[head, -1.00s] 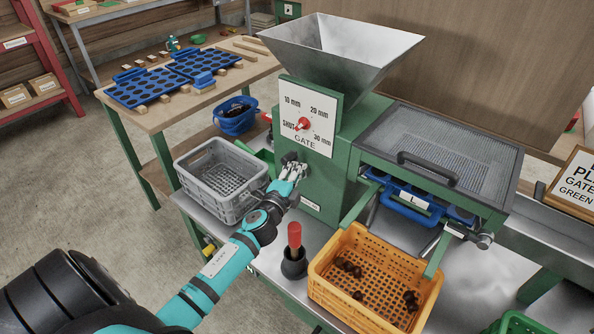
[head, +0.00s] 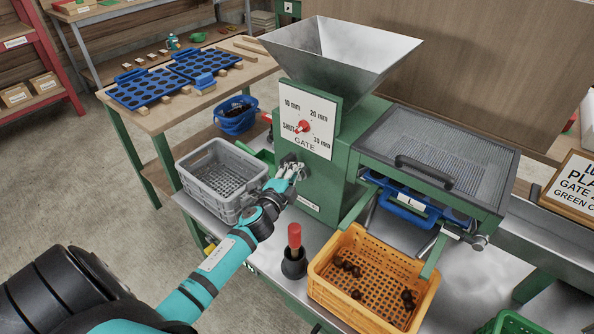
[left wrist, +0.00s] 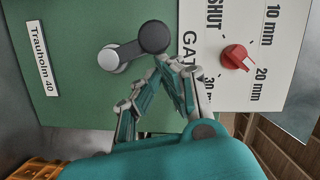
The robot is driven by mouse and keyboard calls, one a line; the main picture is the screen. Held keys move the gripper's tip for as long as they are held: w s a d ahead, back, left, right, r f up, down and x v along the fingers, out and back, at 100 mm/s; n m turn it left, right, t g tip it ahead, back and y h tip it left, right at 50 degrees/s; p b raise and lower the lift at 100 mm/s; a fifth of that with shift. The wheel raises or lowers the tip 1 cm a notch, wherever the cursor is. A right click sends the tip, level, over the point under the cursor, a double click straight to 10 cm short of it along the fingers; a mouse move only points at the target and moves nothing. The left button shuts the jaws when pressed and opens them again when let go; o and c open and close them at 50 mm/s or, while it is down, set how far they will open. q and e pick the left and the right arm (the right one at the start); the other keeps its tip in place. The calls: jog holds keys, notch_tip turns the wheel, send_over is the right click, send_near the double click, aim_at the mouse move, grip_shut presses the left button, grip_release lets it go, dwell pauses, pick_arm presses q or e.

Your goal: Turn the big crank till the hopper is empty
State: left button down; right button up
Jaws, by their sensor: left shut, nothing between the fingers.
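The green machine (head: 330,200) carries a steel hopper (head: 340,50). Only bare inner walls show; its bottom is hidden. A crank (left wrist: 135,48), a short dark arm with two round ends, is on the green front panel in the left wrist view. My left gripper (head: 292,168) is by that panel below the gate dial, fingers shut and empty. In the left wrist view the gripper (left wrist: 172,70) is beside the crank's dark end; contact cannot be told. The red gate knob (head: 304,126) is on the white dial plate. My right gripper is not in view.
A yellow crate (head: 330,290) with several chestnuts stands at the front. A grey crate (head: 220,200) stands left of the machine. A red-handled black tool (head: 294,255) stands near the gripper. A blue tray (head: 405,207) is under the mesh cover.

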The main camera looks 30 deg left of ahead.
aim_at(282, 162)
pick_arm(q)
jog(key=a+n+p, duration=0.1)
jog(key=p, duration=0.1)
jog(key=a+r+n+g+p, duration=0.1)
jog(key=a+n+p, duration=0.1)
jog(key=p, duration=0.1)
jog(key=shift+n+h, duration=0.3)
jog(key=shift+h, duration=0.1)
jog(key=shift+w+a+f+n+h+p, duration=0.1)
jog(key=shift+a+f+n+h+p, duration=0.25)
jog(key=shift+a+n+p, duration=0.65)
jog(key=shift+w+a+f+n+g+h, duration=0.1)
jog(key=shift+a+f+n+g+h, duration=0.2)
jog(key=shift+a+f+n, duration=0.5)
jog(key=shift+d, duration=0.15)
jog(key=shift+r+p, duration=0.1)
jog(key=shift+p, duration=0.2)
